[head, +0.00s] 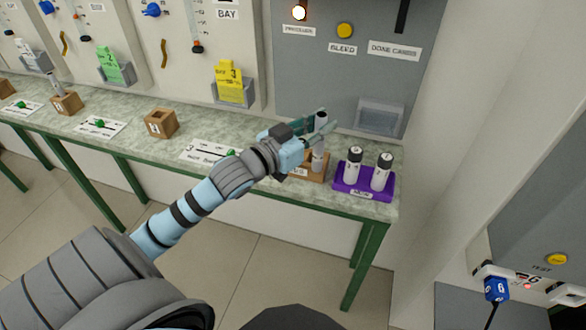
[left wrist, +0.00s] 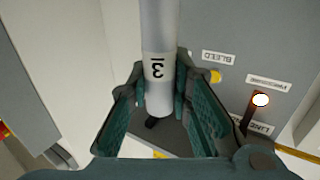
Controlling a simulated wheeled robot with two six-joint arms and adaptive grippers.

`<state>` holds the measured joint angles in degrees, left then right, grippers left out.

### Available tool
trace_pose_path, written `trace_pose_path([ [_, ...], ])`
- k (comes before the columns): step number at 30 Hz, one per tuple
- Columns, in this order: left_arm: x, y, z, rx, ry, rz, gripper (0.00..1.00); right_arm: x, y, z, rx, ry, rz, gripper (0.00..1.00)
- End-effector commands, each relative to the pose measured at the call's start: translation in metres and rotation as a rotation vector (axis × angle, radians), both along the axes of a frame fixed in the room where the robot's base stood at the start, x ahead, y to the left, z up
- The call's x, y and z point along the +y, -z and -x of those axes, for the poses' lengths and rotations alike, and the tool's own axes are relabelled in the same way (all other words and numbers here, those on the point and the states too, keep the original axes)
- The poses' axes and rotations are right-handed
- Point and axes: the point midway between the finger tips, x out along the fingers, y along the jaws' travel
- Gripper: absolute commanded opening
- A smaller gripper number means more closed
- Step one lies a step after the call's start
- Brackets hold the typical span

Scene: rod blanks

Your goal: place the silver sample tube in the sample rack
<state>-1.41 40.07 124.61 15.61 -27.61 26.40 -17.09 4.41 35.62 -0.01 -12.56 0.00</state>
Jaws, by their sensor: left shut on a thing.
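My left gripper (head: 318,132) is shut on the silver sample tube (head: 318,157) over the right part of the bench. The tube stands about upright between the fingers. In the left wrist view the tube (left wrist: 159,45) shows a black 3 on a pale band, between the two green fingers (left wrist: 165,105); one end is cut off by the frame. Below it in the head view is a brown wooden rack (head: 314,174) with a white label, partly hidden by my arm. I cannot tell if the tube's lower end is inside this rack or just behind or above it.
A purple rack (head: 364,190) with two white, black-capped tubes (head: 353,165) stands close on the right. A wooden block (head: 161,123) and white label cards (head: 101,125) lie to the left. A grey panel (head: 350,80) with an empty tray (head: 380,117) rises behind.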

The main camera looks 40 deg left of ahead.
Motion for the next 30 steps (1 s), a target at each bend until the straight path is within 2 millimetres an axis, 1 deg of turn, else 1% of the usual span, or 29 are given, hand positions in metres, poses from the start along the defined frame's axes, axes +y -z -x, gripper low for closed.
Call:
trace_pose_path([
  [1,0.021,-0.009,-0.017,-0.011,-0.064,-0.004,0.01,0.000,0.011,0.000,0.000,0.000,0.000,0.40],
  [2,0.036,-0.018,-0.027,-0.010,-0.108,-0.003,0.01,0.000,0.013,0.000,0.000,0.000,0.000,0.40],
  [3,0.054,-0.030,-0.037,-0.009,-0.166,-0.001,0.01,0.000,0.017,0.000,0.001,0.000,0.000,0.40],
  [6,0.094,-0.058,-0.053,-0.007,-0.287,0.001,0.01,0.000,0.023,0.000,0.001,0.000,0.000,0.40],
  [9,0.119,-0.078,-0.059,-0.004,-0.365,0.002,0.01,-0.001,0.026,0.000,0.001,0.000,0.001,0.40],
  [11,0.127,-0.082,-0.060,0.000,-0.391,0.002,0.01,-0.002,0.027,0.000,0.002,-0.001,0.002,0.40],
  [12,0.130,-0.079,-0.061,0.003,-0.401,0.002,0.01,-0.002,0.028,0.001,0.002,-0.001,0.003,0.40],
  [14,0.132,-0.068,-0.061,0.005,-0.407,0.002,0.01,-0.003,0.031,0.001,0.003,-0.001,0.003,0.40],
  [17,0.131,-0.032,-0.061,0.009,-0.405,0.002,0.01,-0.004,0.038,0.002,0.004,-0.001,0.005,0.40],
  [18,0.131,-0.016,-0.060,0.009,-0.405,0.001,0.01,-0.004,0.042,0.002,0.005,-0.001,0.005,0.40],
  [21,0.131,0.024,-0.060,0.009,-0.404,0.002,0.01,-0.004,0.050,0.003,0.005,-0.001,0.005,0.40],
  [24,0.131,0.054,-0.060,0.007,-0.404,0.003,0.01,-0.004,0.056,0.003,0.005,-0.001,0.005,0.40],
  [30,0.131,0.081,-0.060,0.003,-0.402,0.001,0.01,-0.004,0.061,0.003,0.005,-0.001,0.005,0.40],
])
